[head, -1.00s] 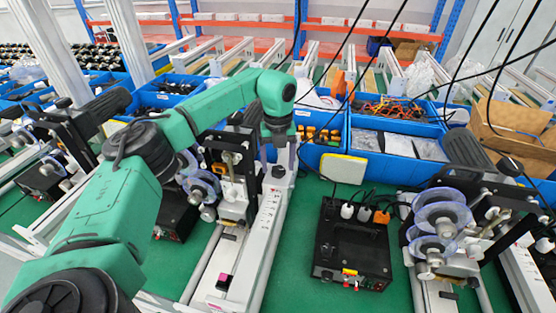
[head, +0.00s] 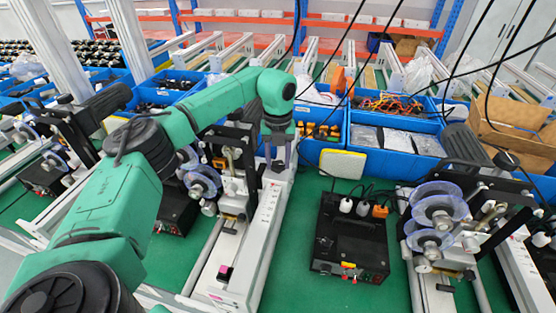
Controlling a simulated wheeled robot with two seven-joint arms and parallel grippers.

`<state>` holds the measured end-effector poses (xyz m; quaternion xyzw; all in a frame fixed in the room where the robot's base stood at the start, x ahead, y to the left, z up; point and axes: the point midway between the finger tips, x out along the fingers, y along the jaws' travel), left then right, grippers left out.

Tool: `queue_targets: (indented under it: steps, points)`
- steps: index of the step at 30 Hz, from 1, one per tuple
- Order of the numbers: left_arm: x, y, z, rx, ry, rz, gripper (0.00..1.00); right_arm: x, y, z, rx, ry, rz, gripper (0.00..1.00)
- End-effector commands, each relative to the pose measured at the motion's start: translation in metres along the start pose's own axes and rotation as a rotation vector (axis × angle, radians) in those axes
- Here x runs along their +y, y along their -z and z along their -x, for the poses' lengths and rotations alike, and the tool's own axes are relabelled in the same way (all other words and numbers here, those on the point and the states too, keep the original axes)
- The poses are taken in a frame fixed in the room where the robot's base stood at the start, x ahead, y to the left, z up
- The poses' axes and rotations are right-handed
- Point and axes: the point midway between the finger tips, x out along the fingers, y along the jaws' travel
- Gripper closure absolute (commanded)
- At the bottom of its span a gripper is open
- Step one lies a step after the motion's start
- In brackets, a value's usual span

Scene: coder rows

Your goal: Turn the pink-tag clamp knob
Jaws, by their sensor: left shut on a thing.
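My left gripper (head: 277,162) reaches in on the green arm and points down at the far end of a white coder rail (head: 262,225). It is shut on a small clamp knob there; the fingers hide most of the knob, so its turn angle cannot be told. A small black block with a pink tag (head: 224,272) sits at the near end of the same coder. My right gripper is not in view.
A black control box (head: 350,240) stands on the green bench to the right. Another coder with clear reels (head: 438,212) is beyond it. Blue bins (head: 400,140) line the back. Loose black cables hang at the upper right. Green surface shows between the rail and the box.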

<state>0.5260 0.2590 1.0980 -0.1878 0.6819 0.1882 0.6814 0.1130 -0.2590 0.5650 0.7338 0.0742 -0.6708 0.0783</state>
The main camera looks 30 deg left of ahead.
Motion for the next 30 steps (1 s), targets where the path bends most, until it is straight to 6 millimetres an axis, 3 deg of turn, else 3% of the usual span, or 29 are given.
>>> queue_targets:
  steps: [30]
  points:
    - [-0.0006, -0.0009, 0.0018, -0.004, 0.002, -0.898, 1.00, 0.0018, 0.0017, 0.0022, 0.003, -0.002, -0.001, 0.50]
